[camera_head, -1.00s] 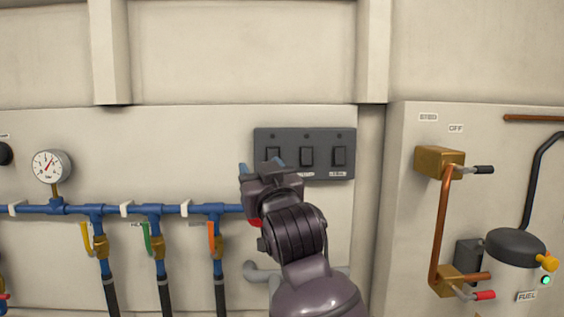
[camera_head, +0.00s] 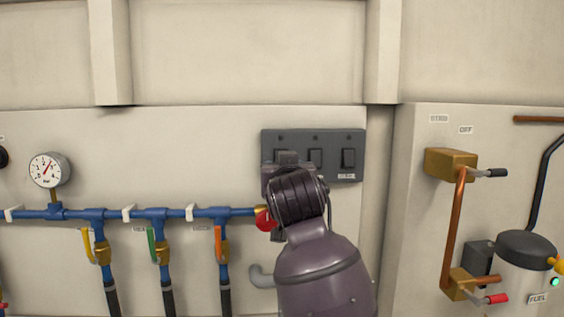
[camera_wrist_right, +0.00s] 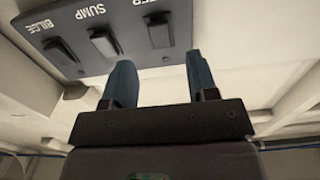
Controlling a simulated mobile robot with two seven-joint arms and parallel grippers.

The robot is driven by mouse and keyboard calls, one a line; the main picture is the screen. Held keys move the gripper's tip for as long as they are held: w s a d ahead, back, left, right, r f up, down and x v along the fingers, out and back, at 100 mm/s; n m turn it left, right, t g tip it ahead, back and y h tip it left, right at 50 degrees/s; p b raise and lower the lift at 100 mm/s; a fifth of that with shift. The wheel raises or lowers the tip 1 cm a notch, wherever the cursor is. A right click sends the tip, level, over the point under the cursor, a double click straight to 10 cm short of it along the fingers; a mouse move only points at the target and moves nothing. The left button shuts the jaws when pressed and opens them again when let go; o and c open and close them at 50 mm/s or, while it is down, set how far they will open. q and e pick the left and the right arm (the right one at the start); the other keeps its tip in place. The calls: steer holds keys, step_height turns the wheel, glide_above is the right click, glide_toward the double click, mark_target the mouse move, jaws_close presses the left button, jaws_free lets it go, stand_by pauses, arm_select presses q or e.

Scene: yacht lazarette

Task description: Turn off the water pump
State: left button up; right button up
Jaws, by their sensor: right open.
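A dark grey switch panel (camera_head: 333,137) with three black rocker switches is on the wall; it also fills the top of the right wrist view (camera_wrist_right: 85,22). There its labels appear upside down: BILGE, SUMP and a partly cut-off one ending in "TER". The "TER" switch (camera_wrist_right: 158,30) lies ahead of and between the fingertips of my right gripper (camera_wrist_right: 162,82). That gripper is open and empty, its blue fingers apart. In the head view my right wrist covers the fingertips and part of the panel's left switch. Contact with the switch cannot be told. My left gripper is out of view.
Blue pipes (camera_head: 130,213) with yellow, green and orange valve handles run left of my arm, below a pressure gauge (camera_head: 48,169). A red knob (camera_head: 265,220) sits close beside my wrist. Copper fuel piping (camera_head: 453,230) and a filter (camera_head: 523,262) stand right.

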arm_select(q)
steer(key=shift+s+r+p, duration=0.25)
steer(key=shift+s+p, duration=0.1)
steer(key=shift+p, duration=0.25)
arm_select(e)
steer(key=w, duration=0.6)
steer(key=c, duration=0.9)
steer(key=shift+f+t+b, duration=0.15)
steer(key=shift+t+b, duration=0.55)
steer(key=shift+b, duration=0.45)
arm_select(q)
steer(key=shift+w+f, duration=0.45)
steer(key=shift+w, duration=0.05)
arm_select(e)
steer(key=o, duration=0.9)
